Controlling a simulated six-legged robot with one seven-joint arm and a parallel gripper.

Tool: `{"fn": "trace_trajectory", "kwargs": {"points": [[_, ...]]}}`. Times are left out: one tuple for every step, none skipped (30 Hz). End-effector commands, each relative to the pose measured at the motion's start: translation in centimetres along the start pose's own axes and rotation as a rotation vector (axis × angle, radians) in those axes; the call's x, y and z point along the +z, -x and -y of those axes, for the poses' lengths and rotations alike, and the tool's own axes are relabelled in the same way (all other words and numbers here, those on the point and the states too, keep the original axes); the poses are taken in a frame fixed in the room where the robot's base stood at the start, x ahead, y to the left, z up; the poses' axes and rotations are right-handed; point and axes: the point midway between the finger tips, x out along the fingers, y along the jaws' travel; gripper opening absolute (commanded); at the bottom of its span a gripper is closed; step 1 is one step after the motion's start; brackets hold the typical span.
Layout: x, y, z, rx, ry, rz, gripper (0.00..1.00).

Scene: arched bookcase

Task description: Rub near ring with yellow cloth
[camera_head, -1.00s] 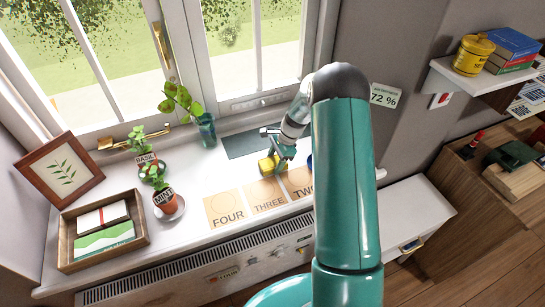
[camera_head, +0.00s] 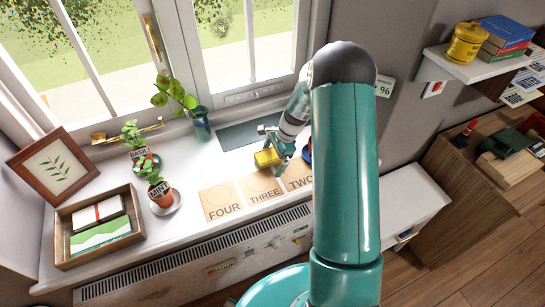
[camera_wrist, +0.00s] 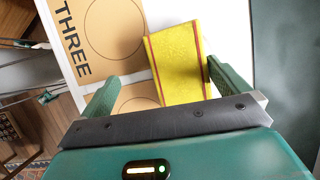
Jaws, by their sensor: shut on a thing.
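A yellow cloth (camera_head: 266,158) is in my gripper (camera_head: 277,160), low over the white windowsill behind the cards. In the wrist view the cloth (camera_wrist: 180,62) is a yellow piece with reddish edge stripes, lying against the right finger; a gap shows beside the left finger of the gripper (camera_wrist: 165,85). Ring outlines are printed on tan cards: FOUR (camera_head: 220,200), THREE (camera_head: 262,188) and TWO (camera_head: 298,177), the last partly behind my arm. The wrist view shows the THREE card's ring (camera_wrist: 115,28) whole and another card's ring (camera_wrist: 137,103) partly covered. I cannot tell whether the cloth touches the sill.
A dark mat (camera_head: 250,135) lies behind the cloth. A plant in a blue-green vase (camera_head: 200,123), potted basil (camera_head: 143,155) and mint (camera_head: 160,190), a wooden tray (camera_head: 62,240) and a picture frame (camera_head: 52,168) stand left. A blue item (camera_head: 308,150) is mostly hidden by my arm.

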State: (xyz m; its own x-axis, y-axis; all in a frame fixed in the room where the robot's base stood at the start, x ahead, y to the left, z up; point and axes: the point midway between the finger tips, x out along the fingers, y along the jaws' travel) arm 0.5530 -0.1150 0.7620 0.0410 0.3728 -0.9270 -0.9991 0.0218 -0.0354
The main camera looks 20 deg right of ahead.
Motion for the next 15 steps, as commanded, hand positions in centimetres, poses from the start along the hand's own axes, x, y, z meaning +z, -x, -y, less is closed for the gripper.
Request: {"fn": "trace_trajectory", "kwargs": {"points": [[-0.4, -1.0, -2.1, 0.052, -0.017, 0.011, 0.64], [-0.4, -1.0, -2.0, 0.052, -0.017, 0.011, 0.64], [-0.4, -1.0, -1.8, 0.052, -0.016, 0.011, 0.64], [-0.4, -1.0, -1.5, 0.051, -0.015, 0.010, 0.64], [-0.4, -1.0, -1.3, 0.051, -0.015, 0.010, 0.62], [-0.4, -1.1, -0.9, 0.051, -0.015, 0.010, 0.58], [-0.4, -1.1, -0.7, 0.052, -0.015, 0.010, 0.54], [-0.4, -1.1, -0.5, 0.052, -0.015, 0.010, 0.50], [-0.3, -1.1, -0.1, 0.052, -0.015, 0.010, 0.44], [-0.3, -1.1, 0.1, 0.053, -0.015, 0.011, 0.40], [-0.3, -1.1, 0.3, 0.052, -0.015, 0.010, 0.35], [-0.3, -1.1, 0.7, 0.051, -0.014, 0.010, 0.29], [-0.3, -1.1, 0.9, 0.052, -0.014, 0.010, 0.25], [-0.3, -1.1, 1.2, 0.052, -0.013, 0.010, 0.21], [-0.3, -1.1, 1.4, 0.052, -0.013, 0.010, 0.21]]}}
